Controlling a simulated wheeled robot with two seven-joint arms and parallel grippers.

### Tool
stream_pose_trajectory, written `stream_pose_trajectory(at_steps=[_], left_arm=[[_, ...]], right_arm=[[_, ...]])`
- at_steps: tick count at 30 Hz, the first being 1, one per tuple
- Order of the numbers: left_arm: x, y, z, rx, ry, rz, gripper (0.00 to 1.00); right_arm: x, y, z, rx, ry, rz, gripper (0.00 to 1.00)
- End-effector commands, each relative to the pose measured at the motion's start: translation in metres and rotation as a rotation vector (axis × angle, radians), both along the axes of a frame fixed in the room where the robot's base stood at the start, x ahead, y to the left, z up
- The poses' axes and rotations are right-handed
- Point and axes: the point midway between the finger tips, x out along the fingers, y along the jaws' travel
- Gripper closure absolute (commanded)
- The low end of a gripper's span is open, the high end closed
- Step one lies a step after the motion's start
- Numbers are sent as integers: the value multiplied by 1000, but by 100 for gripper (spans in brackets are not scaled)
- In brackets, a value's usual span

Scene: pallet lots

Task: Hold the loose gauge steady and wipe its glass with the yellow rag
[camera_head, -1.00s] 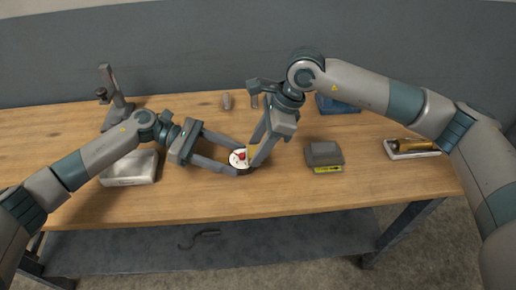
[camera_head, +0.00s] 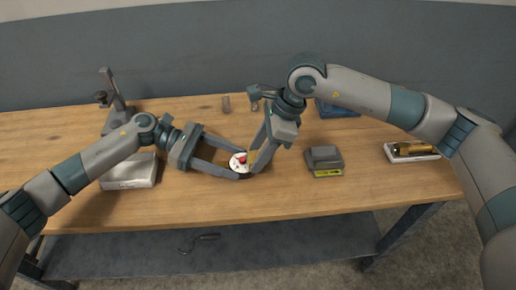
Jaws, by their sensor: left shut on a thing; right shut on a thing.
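The gauge (camera_head: 236,164) is a small round thing with a white face and a red mark, lying near the middle of the wooden table (camera_head: 200,207). My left gripper (camera_head: 243,171) comes in from the left and is shut on the gauge, its fingers along the gauge's sides. My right gripper (camera_head: 252,165) points down from above at the gauge's right edge. It is shut on the yellow rag (camera_head: 251,157), of which only a small strip shows between the fingers. The fingers hide part of the gauge face and most of the rag.
A dark grey box with a yellow label (camera_head: 325,160) stands to the right. A white tray with a brass cylinder (camera_head: 412,151) lies farther right. A pale box (camera_head: 130,172) and a grey stand (camera_head: 117,105) are at left. A blue thing (camera_head: 338,108) is behind.

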Motion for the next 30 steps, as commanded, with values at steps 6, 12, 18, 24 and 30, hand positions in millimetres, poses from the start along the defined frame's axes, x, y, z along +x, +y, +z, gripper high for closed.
stream_pose_trajectory(at_steps=[6,12,18,24,30], left_arm=[[1,0,0,1,-1,2,75],[1,0,0,1,-1,2,75],[1,1,0,1,-1,3,75],[1,1,0,1,-1,3,75],[1,1,0,1,-1,3,75]], right_arm=[[-3,0,1,1,-1,0,76],[-3,0,1,1,-1,0,76],[-1,0,1,1,-1,0,76],[7,0,0,1,-1,-2,76],[14,0,-1,1,-1,-2,76]])
